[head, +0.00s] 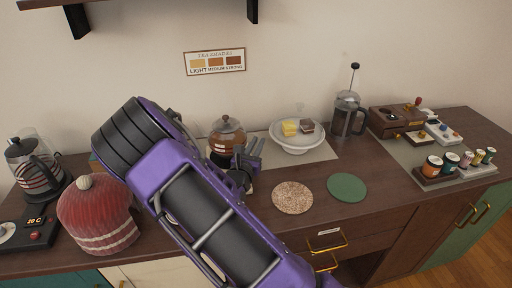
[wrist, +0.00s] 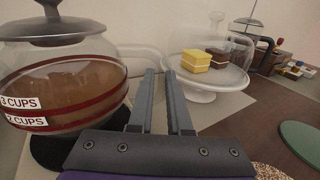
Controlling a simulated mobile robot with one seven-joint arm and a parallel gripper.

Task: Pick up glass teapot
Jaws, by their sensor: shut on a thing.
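The glass teapot (head: 228,137) is a round clear pot with brown liquid, red bands and a dark knobbed lid. It stands upright at the back of the counter, partly hidden by my arm in the head view. In the wrist view the teapot (wrist: 70,80) fills the left side, with "3 CUPS" and "2 CUPS" labels. A clear handle reaches from its right side toward my fingers. My gripper (head: 252,156) is at the teapot's right side. In the wrist view my gripper (wrist: 160,76) has its fingers close together on the handle; the contact is hard to see through the glass.
A white cake stand (head: 297,146) with two cake pieces is just right of the gripper. A French press (head: 346,116) stands beyond it. A speckled coaster (head: 292,197) and green coaster (head: 347,187) lie in front. A red knitted cosy (head: 97,215) is left.

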